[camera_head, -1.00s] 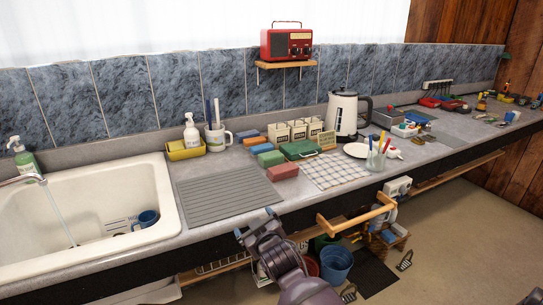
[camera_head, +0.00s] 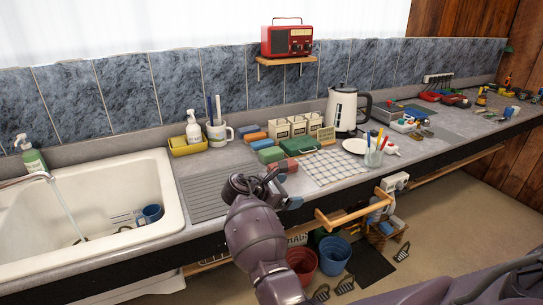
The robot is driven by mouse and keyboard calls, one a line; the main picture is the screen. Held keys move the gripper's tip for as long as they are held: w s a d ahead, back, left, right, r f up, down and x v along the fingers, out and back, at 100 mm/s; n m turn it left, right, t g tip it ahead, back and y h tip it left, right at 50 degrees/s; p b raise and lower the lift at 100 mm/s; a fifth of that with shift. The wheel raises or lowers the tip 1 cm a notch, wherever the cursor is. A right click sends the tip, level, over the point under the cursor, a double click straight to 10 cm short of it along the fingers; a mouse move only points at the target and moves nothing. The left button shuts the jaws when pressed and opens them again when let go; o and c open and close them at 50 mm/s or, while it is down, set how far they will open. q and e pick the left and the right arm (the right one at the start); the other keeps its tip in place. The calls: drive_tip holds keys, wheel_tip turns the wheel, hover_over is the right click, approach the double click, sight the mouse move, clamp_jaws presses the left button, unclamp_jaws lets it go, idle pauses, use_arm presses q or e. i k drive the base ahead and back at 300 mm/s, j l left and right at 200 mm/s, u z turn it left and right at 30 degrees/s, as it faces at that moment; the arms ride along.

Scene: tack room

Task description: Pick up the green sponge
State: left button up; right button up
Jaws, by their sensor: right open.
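The green sponge (camera_head: 271,155) lies on the grey counter among several coloured blocks, left of a larger dark green box (camera_head: 300,146). A red-orange block (camera_head: 289,165) lies just in front of it, and a blue one (camera_head: 262,144) just behind. My right gripper (camera_head: 284,189) is open and empty over the counter's front part, nearer to me than the sponge and apart from it in the picture. The gripper partly covers the ribbed drainboard. My left gripper is not in view.
The sink (camera_head: 85,215) with running water is at left. A grey ribbed drainboard (camera_head: 205,192) and a checked cloth (camera_head: 335,168) flank the blocks. A kettle (camera_head: 343,108), a white plate (camera_head: 354,146) and a glass with pens (camera_head: 373,157) stand to the right. A wooden rail (camera_head: 350,216) juts out in front.

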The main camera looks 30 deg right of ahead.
sight(274, 154)
drive_tip(key=i, duration=1)
